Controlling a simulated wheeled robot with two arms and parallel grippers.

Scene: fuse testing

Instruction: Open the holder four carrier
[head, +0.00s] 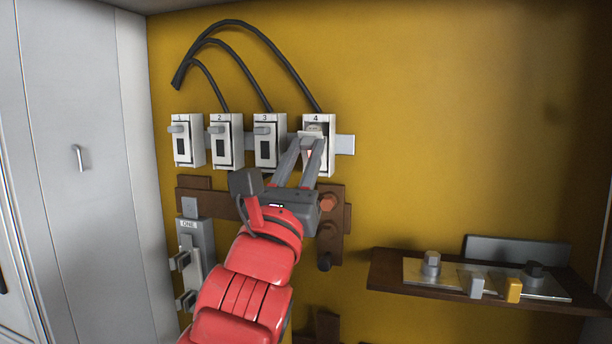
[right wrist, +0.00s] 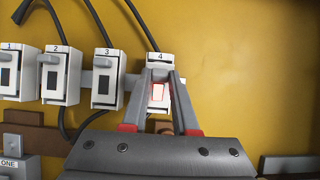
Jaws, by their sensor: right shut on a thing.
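Holder four (head: 325,122) is a white fuse holder marked 4, the rightmost of the row on the yellow wall; it also shows in the right wrist view (right wrist: 157,57). Its carrier (head: 315,130) is largely hidden behind my fingers, so I cannot tell how far it is open. A lit reddish patch shows on the holder between the fingers in the right wrist view. My right gripper (head: 312,142) reaches up from below and is shut on the carrier at its front; the fingertips also show in the right wrist view (right wrist: 158,75). My left gripper is not in view.
Holders 1 (head: 187,140), 2 (head: 226,141) and 3 (head: 269,140) stand to the left, close to my gripper. Black cables (head: 245,65) arch above. A brown shelf (head: 390,283) with a metal plate juts out at lower right. The wall at upper right is clear.

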